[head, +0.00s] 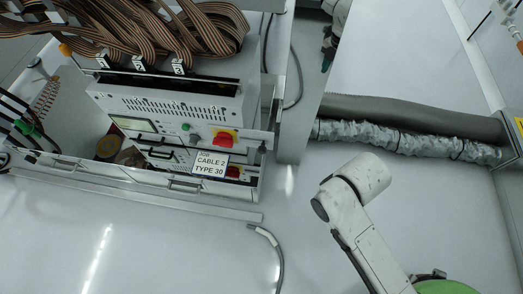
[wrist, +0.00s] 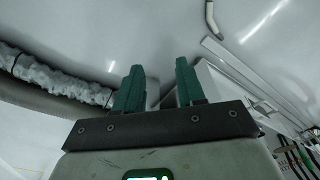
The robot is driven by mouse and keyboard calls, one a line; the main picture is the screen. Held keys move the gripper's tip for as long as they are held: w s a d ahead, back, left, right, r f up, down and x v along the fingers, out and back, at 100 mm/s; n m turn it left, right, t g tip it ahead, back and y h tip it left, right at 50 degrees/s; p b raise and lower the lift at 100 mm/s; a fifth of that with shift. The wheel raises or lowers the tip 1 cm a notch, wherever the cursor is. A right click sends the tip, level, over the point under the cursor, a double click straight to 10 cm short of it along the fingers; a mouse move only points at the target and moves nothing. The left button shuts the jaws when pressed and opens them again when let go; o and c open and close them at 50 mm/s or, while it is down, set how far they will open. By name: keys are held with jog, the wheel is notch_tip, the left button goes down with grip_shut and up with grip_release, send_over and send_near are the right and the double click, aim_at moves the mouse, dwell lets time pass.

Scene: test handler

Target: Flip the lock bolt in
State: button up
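I cannot make out the lock bolt for certain in either view. The test handler (head: 180,108) is on the left of the head view, with its drawer front open and small latch-like fittings along the edges. In the wrist view, part of its white housing (wrist: 215,85) shows right of the fingers. My gripper (wrist: 160,85) has two green fingers standing apart with nothing held between them. In the head view, what looks like my gripper (head: 328,48) hangs at the top edge, right of the handler's post and apart from it.
Brown ribbon cables (head: 150,28) lie over the handler. A red and yellow switch (head: 224,138) and a label (head: 210,164) are on its front. A grey hose (head: 400,112) and a silver-wrapped hose (head: 400,140) run at the right. A loose cable (head: 272,243) lies on the clear white surface in front.

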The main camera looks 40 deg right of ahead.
jog(key=shift+w+d+p, duration=0.1)
jog(key=shift+p, duration=0.35)
jog(key=c, duration=0.3)
jog(key=shift+w+f+m+y+p, duration=0.1)
jog(key=shift+w+m+y+p, duration=0.1)
jog(key=shift+m+y+p, duration=0.35)
jog(key=shift+c, duration=0.8)
jog(key=y+p, duration=0.1)
jog(key=w+m+y+p, duration=0.1)
jog(key=p, duration=0.1)
jog(key=shift+w+d+f+y, duration=0.1)
jog(key=shift+d+y, duration=0.15)
grip_shut()
jog(key=w+d+r+m+t+y+p, duration=0.6)
jog(key=r+t+p, duration=0.1)
jog(key=t+p, duration=0.1)
jog(key=shift+w+r, duration=0.15)
jog(key=shift+w, duration=0.05)
jog(key=shift+m, duration=0.25)
